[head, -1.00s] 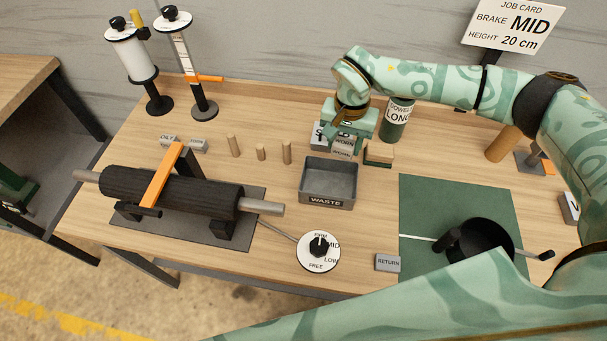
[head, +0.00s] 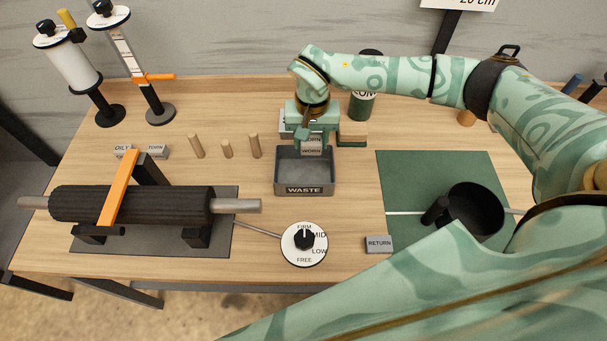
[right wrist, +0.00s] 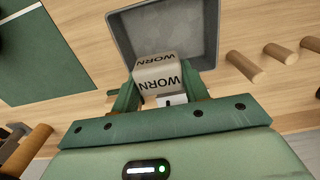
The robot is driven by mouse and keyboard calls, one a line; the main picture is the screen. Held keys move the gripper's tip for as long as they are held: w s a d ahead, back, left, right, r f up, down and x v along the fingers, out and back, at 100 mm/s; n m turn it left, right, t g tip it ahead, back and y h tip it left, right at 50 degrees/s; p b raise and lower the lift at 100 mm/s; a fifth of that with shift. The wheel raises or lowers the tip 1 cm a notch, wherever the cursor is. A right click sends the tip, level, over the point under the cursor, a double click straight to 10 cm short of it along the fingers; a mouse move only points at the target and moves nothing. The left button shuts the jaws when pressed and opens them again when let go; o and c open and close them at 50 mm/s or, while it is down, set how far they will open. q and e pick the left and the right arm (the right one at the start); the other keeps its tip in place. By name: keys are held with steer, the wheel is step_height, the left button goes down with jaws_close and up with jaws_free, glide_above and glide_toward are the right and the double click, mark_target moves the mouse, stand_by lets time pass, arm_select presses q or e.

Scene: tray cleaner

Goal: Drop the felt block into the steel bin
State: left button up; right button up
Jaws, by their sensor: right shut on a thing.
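My right gripper (head: 311,138) is shut on a pale grey block marked WORN (head: 312,147). The block also shows between the fingers in the right wrist view (right wrist: 158,75). In the head view it hangs at the back rim of the steel bin (head: 304,188), which is marked WASTE. In the right wrist view the block overlaps the opening of the bin (right wrist: 203,30). The bare part of the bin's floor that shows is empty. Whether the block touches the rim I cannot tell. My left gripper is not in view.
A wooden block with a green base (head: 352,136) stands right of the gripper. Wooden pegs (head: 227,149) stand left of the bin. A roller (head: 130,204), a brake dial (head: 304,243) and a green mat (head: 400,175) surround it. A dark green can (head: 362,105) stands behind.

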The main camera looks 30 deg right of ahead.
steer(key=shift+r, duration=0.1)
steer(key=o, duration=1)
steer(key=shift+o, duration=0.2)
steer(key=shift+r, duration=0.1)
step_height(320, 180, up, 16)
steer(key=p, duration=0.2)
steer(key=shift+p, duration=0.3)
